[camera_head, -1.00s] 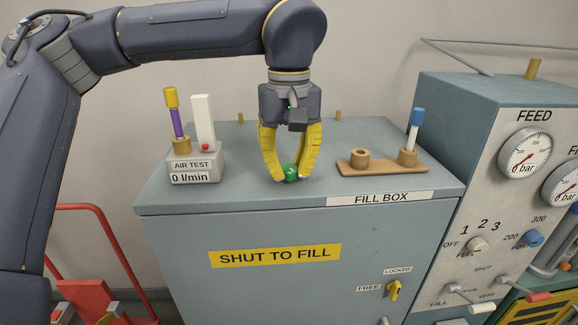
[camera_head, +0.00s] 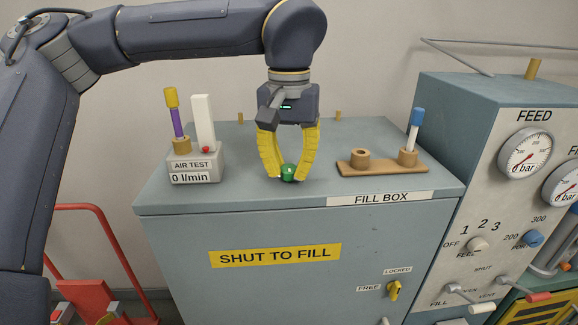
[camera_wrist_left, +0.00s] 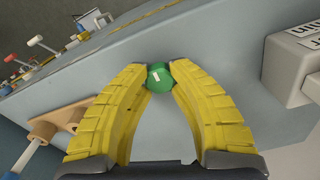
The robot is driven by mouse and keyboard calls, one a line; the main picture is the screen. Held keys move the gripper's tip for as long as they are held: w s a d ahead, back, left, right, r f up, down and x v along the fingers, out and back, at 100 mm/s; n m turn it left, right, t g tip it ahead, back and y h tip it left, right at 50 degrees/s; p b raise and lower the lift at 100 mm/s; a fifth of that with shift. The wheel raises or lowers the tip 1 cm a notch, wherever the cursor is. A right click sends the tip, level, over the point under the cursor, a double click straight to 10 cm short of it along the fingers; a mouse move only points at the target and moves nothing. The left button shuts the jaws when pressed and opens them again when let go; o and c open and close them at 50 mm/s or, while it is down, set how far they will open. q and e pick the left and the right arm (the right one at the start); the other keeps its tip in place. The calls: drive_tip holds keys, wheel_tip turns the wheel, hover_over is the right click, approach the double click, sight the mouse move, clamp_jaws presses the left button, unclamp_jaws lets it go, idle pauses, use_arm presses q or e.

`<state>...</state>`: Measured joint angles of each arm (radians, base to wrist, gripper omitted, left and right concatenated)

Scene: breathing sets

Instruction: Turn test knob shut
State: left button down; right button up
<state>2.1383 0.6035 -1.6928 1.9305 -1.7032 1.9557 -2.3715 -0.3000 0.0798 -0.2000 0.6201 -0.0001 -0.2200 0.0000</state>
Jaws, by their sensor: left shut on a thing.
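The green test knob (camera_head: 288,171) sits on top of the grey-blue fill box (camera_head: 250,194). My left gripper (camera_head: 287,174) points down over it with its yellow fingers shut on the knob's sides. The left wrist view shows the green knob (camera_wrist_left: 160,77) between the two fingertips, with a pale mark on its top. The air test meter (camera_head: 195,175) stands to the left on the box and reads 0 l/min. My right gripper is not in view.
A tan holder (camera_head: 382,168) with a blue-capped tube (camera_head: 416,125) stands right of my gripper. A purple tube with a yellow cap (camera_head: 175,112) stands by the meter at left. The feed panel (camera_head: 490,200) with gauges rises at right.

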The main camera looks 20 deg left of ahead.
sight(289, 167)
use_arm(q)
drive_tip(key=c, duration=1)
unclamp_jaws()
drive_tip(key=shift+c, duration=0.2)
wheel_tip(289, 167, up, 12)
